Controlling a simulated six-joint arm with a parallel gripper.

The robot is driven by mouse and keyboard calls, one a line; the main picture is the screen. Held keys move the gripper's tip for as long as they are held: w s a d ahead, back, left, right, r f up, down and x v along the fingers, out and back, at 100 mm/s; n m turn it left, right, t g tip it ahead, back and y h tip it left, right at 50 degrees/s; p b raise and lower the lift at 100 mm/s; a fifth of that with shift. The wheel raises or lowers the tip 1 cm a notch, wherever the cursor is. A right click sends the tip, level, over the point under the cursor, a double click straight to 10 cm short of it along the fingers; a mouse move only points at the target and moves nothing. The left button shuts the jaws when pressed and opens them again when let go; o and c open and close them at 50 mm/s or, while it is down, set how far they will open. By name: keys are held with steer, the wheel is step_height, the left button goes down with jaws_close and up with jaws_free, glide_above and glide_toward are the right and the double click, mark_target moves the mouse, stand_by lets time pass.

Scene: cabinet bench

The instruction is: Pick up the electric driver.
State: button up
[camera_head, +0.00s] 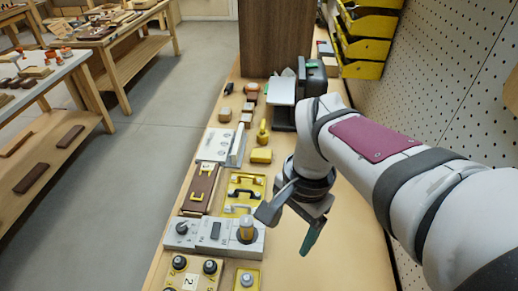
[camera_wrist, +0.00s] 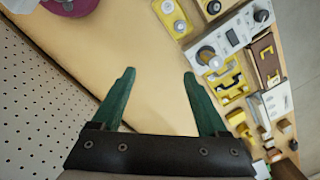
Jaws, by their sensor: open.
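I cannot surely tell which thing is the electric driver. A small yellow upright tool-like object (camera_head: 263,132) stands on the bench beyond my gripper, behind a yellow block (camera_head: 261,156); it is too small to identify. My gripper (camera_head: 289,226) is open and empty above the right part of the bench, beside the grey control box. In the wrist view its two green fingers (camera_wrist: 158,73) are spread apart, with only bare bench top between them.
The bench (camera_head: 335,250) has free room on its right. Along its left lie a grey control box (camera_head: 212,236) with an amber knob, a yellow tray (camera_head: 244,194) with dark handles, and a brown panel (camera_head: 199,188). A pegboard wall (camera_head: 440,90) with yellow bins (camera_head: 365,48) bounds the right.

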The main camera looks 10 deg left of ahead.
mark_target(247, 228)
steer(key=w+a+f+m+h, duration=0.1)
steer(key=w+a+f+m, duration=0.2)
steer(key=w+a, duration=0.75)
steer(key=f, duration=1.6)
steer(key=shift+s+d+f, duration=0.1)
steer(key=shift+d+f, duration=0.05)
steer(key=shift+d, duration=0.25)
jaws_close()
